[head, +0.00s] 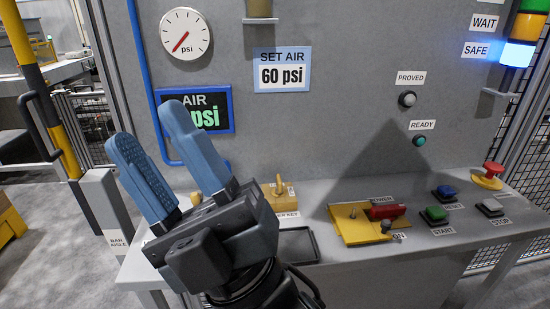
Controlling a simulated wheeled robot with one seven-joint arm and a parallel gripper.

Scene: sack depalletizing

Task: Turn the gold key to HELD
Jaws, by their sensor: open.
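The gold key (280,183) stands upright in a small yellow block (284,198) on the grey bench, left of the middle. A label in front of it ends in "KEY", its left part hidden by my gripper. No HELD mark is readable, so I cannot tell the key's set position. My gripper (147,124) is open and empty, its two blue fingers pointing up and left. It is left of the key and apart from it, nearer the camera.
A yellow plate with a red POWER lever (386,211) sits right of the key. START (435,214), RESET, STOP and a red mushroom button (490,174) stand further right. A dark tray (304,245) lies in front of the key. The blue SAFE lamp (516,54) is lit.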

